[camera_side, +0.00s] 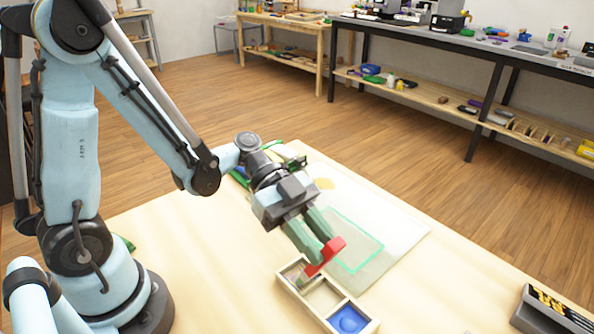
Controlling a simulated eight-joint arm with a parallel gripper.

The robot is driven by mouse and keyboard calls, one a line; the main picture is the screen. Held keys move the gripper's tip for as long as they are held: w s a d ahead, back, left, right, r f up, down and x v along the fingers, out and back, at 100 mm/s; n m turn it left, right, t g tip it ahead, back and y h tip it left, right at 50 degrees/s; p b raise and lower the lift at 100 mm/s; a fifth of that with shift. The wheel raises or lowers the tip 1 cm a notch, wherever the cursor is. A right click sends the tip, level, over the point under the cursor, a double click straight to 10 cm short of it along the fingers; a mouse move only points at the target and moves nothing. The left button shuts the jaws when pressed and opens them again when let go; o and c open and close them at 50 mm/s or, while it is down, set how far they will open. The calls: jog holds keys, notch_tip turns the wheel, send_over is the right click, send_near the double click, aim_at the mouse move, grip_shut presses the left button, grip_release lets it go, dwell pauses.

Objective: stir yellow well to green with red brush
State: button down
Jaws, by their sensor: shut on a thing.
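My gripper (314,244) is shut on the red brush (327,257), which it holds low over the far left end of a wooden tray (291,291). The tray has three wells in a row. The middle well (323,297) looks pale beige. The far well (294,273) is partly covered by the brush, and its colour is hard to tell. I cannot tell whether the brush tip touches anything in it. No clearly yellow or green well shows.
A pale sheet (398,236) with a green rectangle outline lies behind the tray. A dark box (552,312) stands at the lower right. The table (450,290) between it and the tray is clear.

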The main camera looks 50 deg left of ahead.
jog(key=shift+f, duration=0.1)
jog(key=shift+a, duration=0.15)
jog(key=shift+a, duration=1.25)
dwell(0.3)
